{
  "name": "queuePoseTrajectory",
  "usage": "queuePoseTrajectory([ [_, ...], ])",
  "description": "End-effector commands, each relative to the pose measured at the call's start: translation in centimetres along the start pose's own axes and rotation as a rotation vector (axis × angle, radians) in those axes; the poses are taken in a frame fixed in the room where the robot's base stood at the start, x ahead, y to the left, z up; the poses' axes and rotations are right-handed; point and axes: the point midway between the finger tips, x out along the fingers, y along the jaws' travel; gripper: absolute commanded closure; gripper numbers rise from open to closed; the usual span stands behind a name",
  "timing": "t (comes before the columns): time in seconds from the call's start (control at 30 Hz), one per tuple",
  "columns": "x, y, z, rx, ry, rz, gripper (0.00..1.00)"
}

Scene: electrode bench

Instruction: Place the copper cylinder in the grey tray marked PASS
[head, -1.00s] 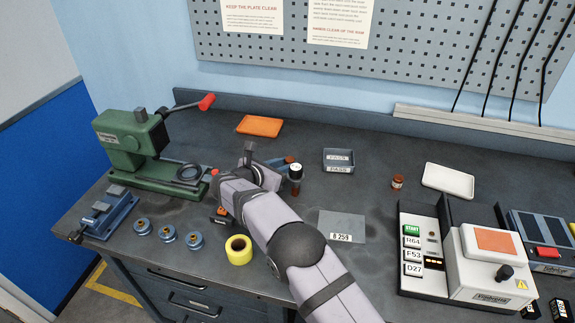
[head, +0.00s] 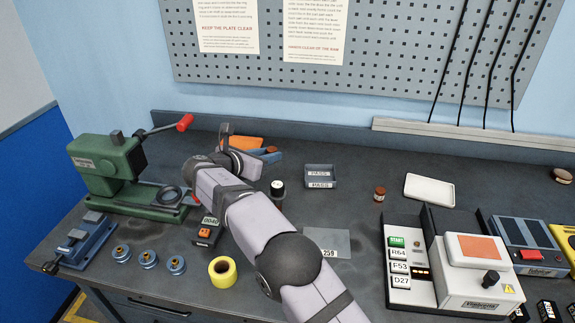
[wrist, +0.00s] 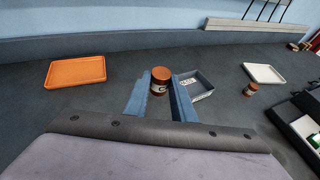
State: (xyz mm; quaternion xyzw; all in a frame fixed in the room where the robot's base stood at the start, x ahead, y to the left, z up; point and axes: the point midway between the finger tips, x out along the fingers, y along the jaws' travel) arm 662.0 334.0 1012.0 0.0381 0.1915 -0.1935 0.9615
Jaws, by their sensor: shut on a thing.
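My gripper (head: 268,155) is shut on a copper cylinder (wrist: 160,74) with a white label bearing a dark letter. In the wrist view the cylinder is upright between the two blue fingers. In the head view I cannot make it out clearly at the fingertips. The grey tray (head: 320,184), labelled PASS, stands on the bench to the right of my gripper. The cylinder is outside the tray.
An orange tray (head: 228,141) lies behind my gripper. A dark cylinder with a pale top (head: 278,192) stands in front of the PASS tray. A small brown jar (head: 380,194) and white tray (head: 430,188) are at right. A green press (head: 110,165) stands left.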

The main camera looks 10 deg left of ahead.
Motion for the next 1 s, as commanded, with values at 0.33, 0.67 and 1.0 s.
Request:
queuePoseTrajectory([
  [0.33, 2.9, -5.1, 7.9, 0.049, -0.004, -0.099, 1.00],
  [0.67, 6.2, -15.2, 15.5, 0.092, -0.002, -0.222, 1.00],
  [1.0, 8.4, -17.8, 13.7, 0.039, 0.001, -0.107, 1.00],
])
